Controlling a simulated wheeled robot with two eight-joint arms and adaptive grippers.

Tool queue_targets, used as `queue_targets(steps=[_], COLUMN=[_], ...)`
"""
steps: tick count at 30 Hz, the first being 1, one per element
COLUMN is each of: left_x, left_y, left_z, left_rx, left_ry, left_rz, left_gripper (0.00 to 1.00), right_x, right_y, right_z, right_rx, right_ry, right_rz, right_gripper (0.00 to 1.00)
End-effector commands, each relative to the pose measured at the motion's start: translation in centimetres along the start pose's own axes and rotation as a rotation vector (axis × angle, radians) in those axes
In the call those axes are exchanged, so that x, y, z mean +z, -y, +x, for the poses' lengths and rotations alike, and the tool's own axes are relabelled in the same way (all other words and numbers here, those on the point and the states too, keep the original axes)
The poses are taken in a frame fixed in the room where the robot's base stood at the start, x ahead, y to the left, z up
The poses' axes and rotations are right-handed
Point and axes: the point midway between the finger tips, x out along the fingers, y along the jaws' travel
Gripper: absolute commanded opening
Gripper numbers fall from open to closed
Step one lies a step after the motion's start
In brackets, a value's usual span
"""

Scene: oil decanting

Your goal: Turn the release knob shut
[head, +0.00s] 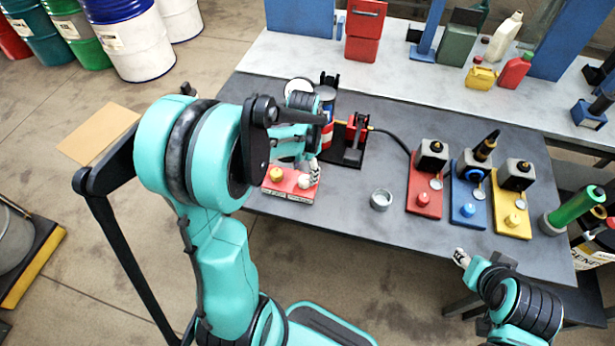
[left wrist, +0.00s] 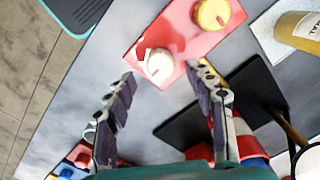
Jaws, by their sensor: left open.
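A red control panel (head: 288,195) lies on the grey table near its front left. It carries a yellow knob (head: 276,174) and a white knob (head: 305,182); its front labels are too small to read. In the left wrist view, the white knob (left wrist: 159,64) lies between and just beyond the fingertips of my open left gripper (left wrist: 160,72). The yellow knob (left wrist: 212,14) is farther off, up and right.
Behind the panel are a drum (head: 325,98) and a black stand with a red part (head: 356,130). A metal cup (head: 381,199) stands to the right. Red (head: 423,200), blue (head: 467,205) and yellow (head: 512,215) stations stand farther right.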

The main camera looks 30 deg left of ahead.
Motion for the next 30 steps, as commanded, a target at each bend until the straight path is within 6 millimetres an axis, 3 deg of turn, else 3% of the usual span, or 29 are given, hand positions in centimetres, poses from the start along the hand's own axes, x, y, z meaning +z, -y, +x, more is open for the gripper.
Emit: queue_targets(steps=[6, 16, 21, 22, 30], left_x=[0.0, 0.0, 0.0, 0.0, 0.0], left_y=[0.0, 0.0, 0.0, 0.0, 0.0], left_z=[2.6, 2.9, 2.9, 2.9, 2.9], left_rx=[0.000, 0.000, 0.000, 0.000, -0.001], left_ry=[-0.001, -0.001, -0.001, -0.001, -0.001], left_rz=[0.000, -0.001, -0.001, -0.001, -0.014], left_gripper=[0.55, 0.55, 0.10, 0.05, 0.05], right_x=[0.5, 0.5, 0.5, 0.5, 0.6], right_y=[0.0, 0.0, 0.0, 0.0, 0.0], right_z=[0.8, 0.8, 0.8, 0.8, 0.8], right_rx=[0.000, 0.000, 0.000, 0.000, 0.000], right_ry=[0.000, 0.000, 0.000, 0.000, 0.000], right_rz=[0.000, 0.000, 0.000, 0.000, 0.000], right_gripper=[0.40, 0.40, 0.40, 0.40, 0.40])
